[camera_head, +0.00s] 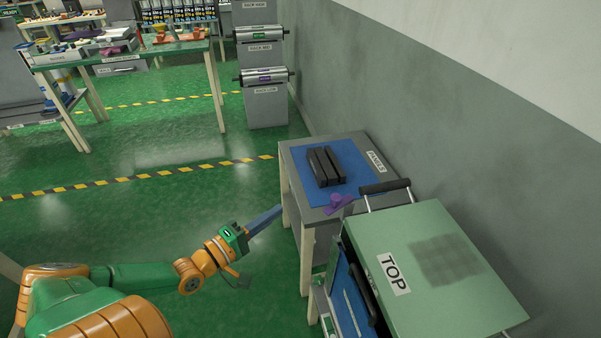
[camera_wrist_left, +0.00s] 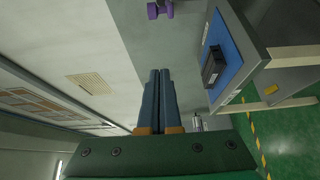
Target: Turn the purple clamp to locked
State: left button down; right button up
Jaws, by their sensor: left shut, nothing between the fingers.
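The purple clamp (camera_head: 338,203) is at the front edge of the small grey table, beside the green-topped unit (camera_head: 425,230) marked TOP. A purple part (camera_wrist_left: 160,9) at the top edge of the left wrist view looks like the same clamp, partly cut off by the frame. My left gripper (camera_head: 279,209) is shut and empty, with its blue fingers pointing toward the table, left of the clamp and apart from it. In the left wrist view the fingers (camera_wrist_left: 159,75) lie side by side. My right gripper is in neither view.
The small table (camera_head: 291,152) carries a blue mat (camera_head: 298,168) with dark bars (camera_head: 325,167). A grey wall closes off the right. Green floor is open to the left, with a work table (camera_head: 130,58) and grey cabinets (camera_head: 265,105) farther back.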

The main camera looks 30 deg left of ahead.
aim_at(340, 200)
pick_arm(q)
jog(key=w+d, duration=0.6)
jog(key=w, duration=0.3)
jog(key=shift+d+r, duration=0.3)
jog(key=shift+d, duration=0.1)
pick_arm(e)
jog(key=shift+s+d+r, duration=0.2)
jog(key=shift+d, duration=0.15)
pick_arm(q)
jog(key=shift+w, duration=0.15)
jog(key=shift+y+p, duration=0.3)
jog(key=shift+p, duration=0.05)
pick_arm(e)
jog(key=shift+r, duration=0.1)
